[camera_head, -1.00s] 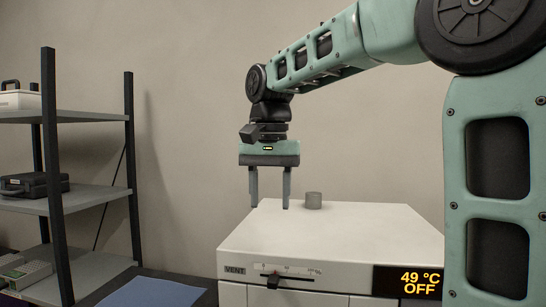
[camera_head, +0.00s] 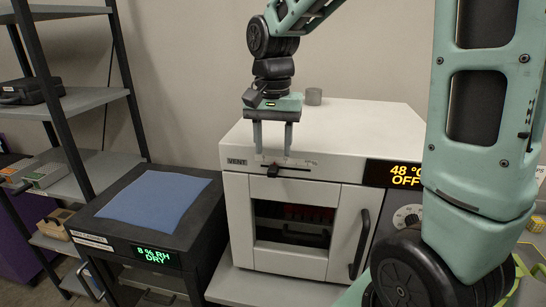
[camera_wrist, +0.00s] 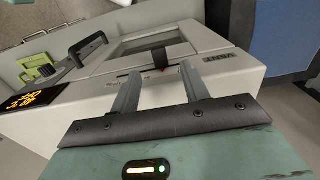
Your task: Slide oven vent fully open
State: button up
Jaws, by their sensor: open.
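The oven (camera_head: 345,125) is a white box with a VENT label (camera_head: 237,162) on its upper front. Beside the label is a slot with a printed scale and a black slider knob (camera_head: 273,172), which sits near the left end of the scale. My gripper (camera_head: 273,152) points down, open and empty, with its fingertips just above the knob in the head view. In the wrist view the black knob (camera_wrist: 160,58) shows between and just beyond the fingertips (camera_wrist: 162,72). I cannot tell whether a finger touches it.
A display reading 48 °C OFF (camera_head: 393,174) is right of the scale. The oven door has a window and a dark handle (camera_head: 360,245). A grey cylinder (camera_head: 313,96) stands on the oven top. A dark cabinet with a blue mat (camera_head: 155,203) is at left, beside a shelf rack (camera_head: 95,100).

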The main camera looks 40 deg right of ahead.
aim_at(273, 168)
jog(key=shift+f+p, duration=0.4)
jog(key=shift+f, duration=2.05)
